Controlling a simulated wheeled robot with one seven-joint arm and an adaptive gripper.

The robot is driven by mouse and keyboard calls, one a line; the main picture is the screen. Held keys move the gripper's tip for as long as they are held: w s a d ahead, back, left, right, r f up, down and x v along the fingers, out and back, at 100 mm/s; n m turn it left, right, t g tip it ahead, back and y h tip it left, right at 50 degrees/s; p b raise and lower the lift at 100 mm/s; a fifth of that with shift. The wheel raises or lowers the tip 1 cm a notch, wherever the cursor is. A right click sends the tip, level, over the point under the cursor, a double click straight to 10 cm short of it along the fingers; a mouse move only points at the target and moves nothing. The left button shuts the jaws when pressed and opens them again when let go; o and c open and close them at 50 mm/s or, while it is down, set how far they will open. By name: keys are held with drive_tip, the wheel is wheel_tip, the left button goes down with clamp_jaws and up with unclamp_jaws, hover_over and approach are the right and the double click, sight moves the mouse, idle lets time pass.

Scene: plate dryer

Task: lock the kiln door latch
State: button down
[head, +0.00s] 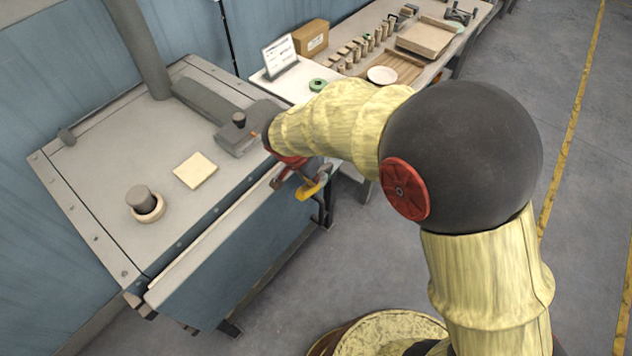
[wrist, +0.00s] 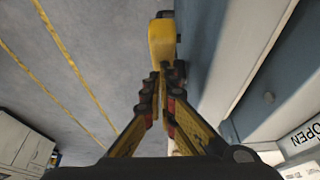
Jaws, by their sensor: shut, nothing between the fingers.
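The kiln (head: 235,255) is a blue-grey box with a pale top at the left of the head view. Its blue front and pale edge (wrist: 235,60) run along the right of the wrist view. My gripper (head: 296,180) is beside the kiln's front right corner, partly hidden by my arm. In the wrist view my gripper (wrist: 158,82) has its yellow fingers closed together, with nothing between them. A yellow block with a dark end (wrist: 162,42), likely the latch handle, shows just beyond the fingertips. I cannot tell whether they touch it. The latch's mounting is hidden.
A workbench (head: 455,62) stands behind. The floor at right is clear.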

sight(302, 192)
drive_tip(key=shift+s+a+f+t+h+b, duration=0.35)
drive_tip(key=shift+f+t+b, duration=0.2)
drive_tip(key=shift+b, duration=1.65)
drive_tip(key=shift+s+a+f+t+h+b, duration=0.2)
drive_tip(key=shift+s+f+t+h+b, duration=0.25)
drive_tip(key=shift+b, duration=1.8)
drive_tip(key=shift+s+a+f+t+h+b, duration=0.3)
drive_tip(key=shift+f+t+h+b, duration=0.25)
drive_tip(key=shift+b, duration=1.65)
drive_tip(key=shift+f+b, duration=0.2)
drive_tip(key=shift+b, duration=0.55)
drive_tip(key=shift+s+a+f+b, duration=0.15)
drive_tip(key=shift+s+f+b, duration=0.05)
drive_tip(key=shift+b, duration=0.75)
drive_tip(key=shift+r, duration=0.1)
